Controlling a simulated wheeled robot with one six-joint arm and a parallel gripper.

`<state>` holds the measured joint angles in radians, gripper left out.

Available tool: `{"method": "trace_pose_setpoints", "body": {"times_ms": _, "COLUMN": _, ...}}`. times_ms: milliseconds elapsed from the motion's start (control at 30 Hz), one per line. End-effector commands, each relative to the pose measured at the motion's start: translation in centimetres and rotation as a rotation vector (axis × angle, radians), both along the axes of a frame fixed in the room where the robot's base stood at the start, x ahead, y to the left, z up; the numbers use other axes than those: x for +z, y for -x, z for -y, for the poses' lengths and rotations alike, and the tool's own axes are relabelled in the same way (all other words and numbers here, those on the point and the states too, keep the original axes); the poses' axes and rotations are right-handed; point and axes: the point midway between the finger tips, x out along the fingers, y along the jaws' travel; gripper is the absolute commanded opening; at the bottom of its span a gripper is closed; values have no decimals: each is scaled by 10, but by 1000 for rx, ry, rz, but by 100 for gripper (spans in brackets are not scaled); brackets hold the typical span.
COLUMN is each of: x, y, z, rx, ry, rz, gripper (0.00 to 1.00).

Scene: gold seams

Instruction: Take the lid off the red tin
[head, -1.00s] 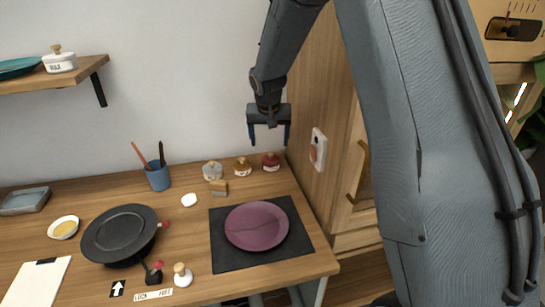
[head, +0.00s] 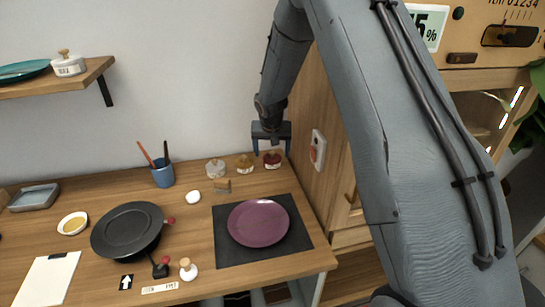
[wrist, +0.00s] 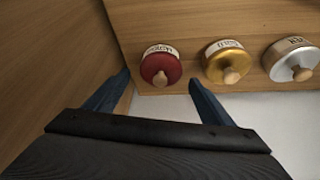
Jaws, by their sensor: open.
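The red tin (head: 272,160) stands at the back right of the worktop, near the wooden side panel. In the wrist view the red tin (wrist: 160,66) shows its red lid with a pale wooden knob and a lettered label on its side; the lid sits on the tin. My gripper (head: 271,152) is open and empty, pointing down at the red tin. In the wrist view my gripper's blue fingers (wrist: 158,82) are spread to either side of the tin's line, with the knob between and just beyond the tips. I see no contact.
A purple plate (head: 258,223) lies on a dark mat (head: 300,243). The wooden side panel (head: 305,110) is close on the right.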

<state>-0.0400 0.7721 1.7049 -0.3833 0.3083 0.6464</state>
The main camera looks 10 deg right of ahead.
Motion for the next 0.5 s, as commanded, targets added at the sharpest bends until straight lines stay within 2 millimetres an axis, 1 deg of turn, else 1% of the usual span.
{"method": "trace_pose_setpoints", "body": {"times_ms": 33, "x": 0, "y": 0, "z": 0, "rx": 0, "ry": 0, "rz": 0, "gripper": 74}}
{"method": "trace_pose_setpoints", "body": {"times_ms": 167, "x": 0, "y": 0, "z": 0, "rx": 0, "ry": 0, "rz": 0, "gripper": 52}}
{"method": "trace_pose_setpoints", "body": {"times_ms": 200, "x": 0, "y": 0, "z": 0, "rx": 0, "ry": 0, "rz": 0, "gripper": 46}}
{"method": "trace_pose_setpoints", "body": {"times_ms": 267, "x": 0, "y": 0, "z": 0, "rx": 0, "ry": 0, "rz": -1, "gripper": 35}}
{"method": "trace_pose_setpoints", "body": {"times_ms": 300, "x": 0, "y": 0, "z": 0, "rx": 0, "ry": 0, "rz": -1, "gripper": 32}}
{"method": "trace_pose_setpoints", "body": {"times_ms": 500, "x": 0, "y": 0, "z": 0, "rx": 0, "ry": 0, "rz": -1, "gripper": 32}}
